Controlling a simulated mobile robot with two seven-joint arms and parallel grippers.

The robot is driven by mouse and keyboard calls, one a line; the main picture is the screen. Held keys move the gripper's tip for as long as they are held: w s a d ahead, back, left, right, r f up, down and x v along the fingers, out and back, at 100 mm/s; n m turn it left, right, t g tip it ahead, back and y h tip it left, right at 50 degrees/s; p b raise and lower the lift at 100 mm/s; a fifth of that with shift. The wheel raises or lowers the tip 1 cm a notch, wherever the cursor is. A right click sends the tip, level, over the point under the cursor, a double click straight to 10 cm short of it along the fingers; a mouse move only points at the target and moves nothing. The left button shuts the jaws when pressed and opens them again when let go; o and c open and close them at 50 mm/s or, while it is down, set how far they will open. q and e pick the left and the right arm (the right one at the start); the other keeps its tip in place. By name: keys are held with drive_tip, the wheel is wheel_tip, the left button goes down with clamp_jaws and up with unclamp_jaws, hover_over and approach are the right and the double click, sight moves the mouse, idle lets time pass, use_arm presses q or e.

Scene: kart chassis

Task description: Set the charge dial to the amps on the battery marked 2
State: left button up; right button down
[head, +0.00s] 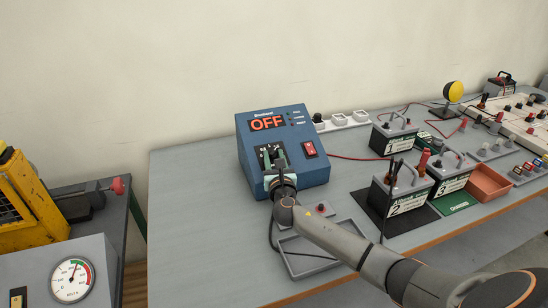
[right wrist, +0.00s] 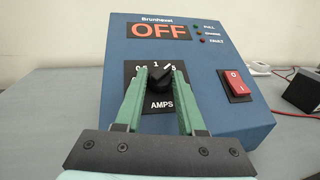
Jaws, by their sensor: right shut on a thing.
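The blue charger (head: 245,135) stands on the grey table, its display reading OFF. In the right wrist view its black charge dial (right wrist: 160,82) sits on a black plate marked AMPS, with 0, 1 and 5 showing. A white mark shows just right of the 1; the fingers hide part of the scale. My right gripper (right wrist: 161,80) is shut on the dial, one green finger on each side. It also shows at the charger's front in the head view (head: 272,164). The battery marked 2 (head: 402,203) stands right of my arm; its amps print is too small to read. My left gripper is out of view.
A red rocker switch (right wrist: 237,86) is right of the dial. Batteries marked 1 (head: 396,144) and 3 (head: 452,184) stand near battery 2. A grey tray (head: 303,272) lies under my right forearm. An orange bin (head: 490,182) is farther right. The table's left part is clear.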

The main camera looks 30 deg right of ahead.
drive_tip(key=shift+w+a+m+g+h, duration=0.1)
drive_tip(key=shift+m+g+h, duration=0.45)
drive_tip(key=shift+m+h, duration=0.25)
drive_tip(key=shift+w+a+m+g+h, duration=0.1)
drive_tip(key=shift+m+g+h, duration=0.5)
drive_tip(key=shift+m, duration=0.3)
drive_tip(key=shift+w+a+m+g+h, duration=0.15)
drive_tip(key=shift+m+g+h, duration=1.15)
drive_tip(key=shift+m+g, duration=0.65)
drive_tip(key=shift+m, duration=0.35)
drive_tip(key=shift+r, duration=0.1)
drive_tip(key=c, duration=0.8)
unclamp_jaws()
drive_tip(key=v, duration=1.2)
drive_tip(key=shift+s+a, duration=0.15)
drive_tip(key=shift+s, duration=0.15)
